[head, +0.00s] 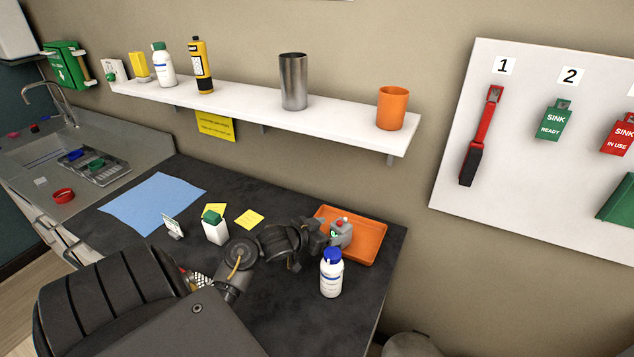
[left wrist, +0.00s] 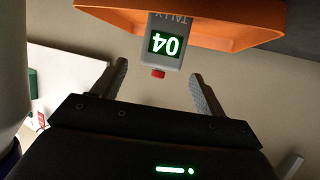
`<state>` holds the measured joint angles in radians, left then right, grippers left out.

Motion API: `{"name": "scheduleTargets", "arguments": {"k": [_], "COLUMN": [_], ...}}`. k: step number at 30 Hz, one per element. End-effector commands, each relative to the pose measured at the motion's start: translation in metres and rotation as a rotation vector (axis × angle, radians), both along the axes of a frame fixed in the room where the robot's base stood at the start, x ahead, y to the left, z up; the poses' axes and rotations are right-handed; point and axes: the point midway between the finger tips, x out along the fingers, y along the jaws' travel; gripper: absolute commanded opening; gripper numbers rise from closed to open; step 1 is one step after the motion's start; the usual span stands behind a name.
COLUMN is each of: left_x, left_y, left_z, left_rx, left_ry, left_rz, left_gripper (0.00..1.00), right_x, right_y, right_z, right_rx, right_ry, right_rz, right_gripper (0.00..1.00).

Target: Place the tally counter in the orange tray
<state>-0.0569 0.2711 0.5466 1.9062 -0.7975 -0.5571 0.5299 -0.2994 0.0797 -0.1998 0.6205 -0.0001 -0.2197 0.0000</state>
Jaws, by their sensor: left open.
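The tally counter (head: 341,232) is a small grey box with a red button and a green display. It appears within the outline of the orange tray (head: 372,250), at its left part; its contact with the tray floor is hard to see. My left gripper (head: 325,238) is beside the counter, on its left in the head view. In the left wrist view the counter (left wrist: 166,44) shows upside down, reading 04, with the tray (left wrist: 225,38) behind it. The open left fingers (left wrist: 158,72) stand apart, with gaps on both sides of the counter. My right gripper is not in view.
A white bottle with a blue cap (head: 331,274) stands close in front of the tray and my left gripper. A green-capped white container (head: 215,228) and yellow notes (head: 250,219) are left. The shelf (head: 245,108) hangs above; the counter's front right is clear.

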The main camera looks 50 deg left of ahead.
Motion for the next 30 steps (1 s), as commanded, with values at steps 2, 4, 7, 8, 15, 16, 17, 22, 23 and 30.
{"name": "scheduleTargets", "arguments": {"k": [2,4,7,8,15,16,17,22,23,30], "left_x": [-0.014,-0.024,-0.034,-0.035,-0.04,-0.04,-0.04,-0.04,-0.04,-0.04], "left_y": [0.001,0.002,0.002,0.002,0.002,0.002,0.002,0.002,0.002,0.002], "left_z": [0.005,0.009,0.013,0.014,0.017,0.017,0.017,0.017,0.017,0.017], "left_rx": [0.006,0.003,0.001,0.002,0.0,0.0,0.0,0.0,0.0,0.0], "left_ry": [0.001,0.001,0.001,0.001,0.0,0.0,0.0,0.0,0.0,0.0], "left_rz": [-0.002,0.0,0.0,-0.001,0.0,-0.001,-0.001,-0.001,-0.001,-0.001], "left_gripper": [0.72,0.72,0.72,0.72,0.72,0.72,0.72,0.72,0.72,0.72], "right_x": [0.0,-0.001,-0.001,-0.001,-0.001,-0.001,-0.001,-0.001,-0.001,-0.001], "right_y": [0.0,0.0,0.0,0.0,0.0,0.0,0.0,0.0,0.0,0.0], "right_z": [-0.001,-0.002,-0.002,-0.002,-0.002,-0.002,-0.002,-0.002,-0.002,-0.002], "right_rx": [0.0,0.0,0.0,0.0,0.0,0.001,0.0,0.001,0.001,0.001], "right_ry": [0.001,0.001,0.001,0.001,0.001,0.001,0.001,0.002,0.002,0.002], "right_rz": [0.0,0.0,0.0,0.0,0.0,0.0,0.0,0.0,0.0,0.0], "right_gripper": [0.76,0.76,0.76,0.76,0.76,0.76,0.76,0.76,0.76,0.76]}}
